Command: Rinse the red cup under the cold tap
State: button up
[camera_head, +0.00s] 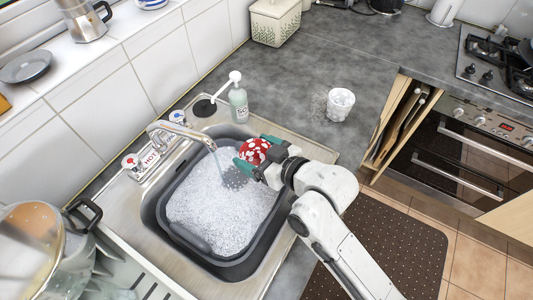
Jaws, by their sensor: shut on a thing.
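My gripper (259,156) has teal fingers and is shut on the red cup (254,149), above the right side of the sink. The cup is red with white spots or suds patches; the gripper hides part of it. The tap spout (180,130) reaches over the basin, and a thin bluish stream (219,162) falls from it, left of the cup. I cannot tell if the water touches the cup. The cold tap handle (178,117) has a blue mark, and the hot one (130,161) a red mark.
A dark basin (262,259) full of white suds sits in the steel sink. A soap bottle (238,104) stands behind it. A white cup (340,104) stands on the grey counter to the right. Pots (40,240) and a drainer (140,268) crowd the lower left. Counter behind is mostly clear.

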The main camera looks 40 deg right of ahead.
aim_at(242, 153)
jog(key=shift+w+a+f+b, duration=0.25)
jog(key=shift+w+a, duration=0.15)
jog(key=shift+w, duration=0.25)
jog(key=shift+w+a+f+b, duration=0.1)
jog(key=shift+w+a+b, duration=0.2)
jog(key=shift+w+a, duration=0.25)
jog(key=shift+w+a+f+b, duration=0.2)
jog(key=shift+w+a+b, duration=0.1)
jog(key=shift+w, duration=0.45)
jog(key=shift+w+a+f, duration=0.15)
jog(key=shift+w+a, duration=0.4)
jog(key=shift+w, duration=0.3)
jog(key=shift+w+a+f, duration=0.15)
jog(key=shift+w+a, duration=0.4)
jog(key=shift+w, duration=0.3)
jog(key=shift+w, duration=0.1)
jog(key=shift+w+d, duration=0.25)
jog(key=shift+d, duration=0.25)
jog(key=shift+s, duration=0.1)
jog(key=shift+s+d+p, duration=0.3)
jog(key=shift+s+d, duration=0.4)
jog(key=shift+s, duration=0.4)
jog(key=shift+s+d+p, duration=0.35)
jog(key=shift+s+d, duration=0.4)
jog(key=shift+s, duration=0.3)
jog(key=shift+s+d+p, duration=0.3)
jog(key=shift+s+d, duration=0.4)
jog(key=shift+s, duration=0.4)
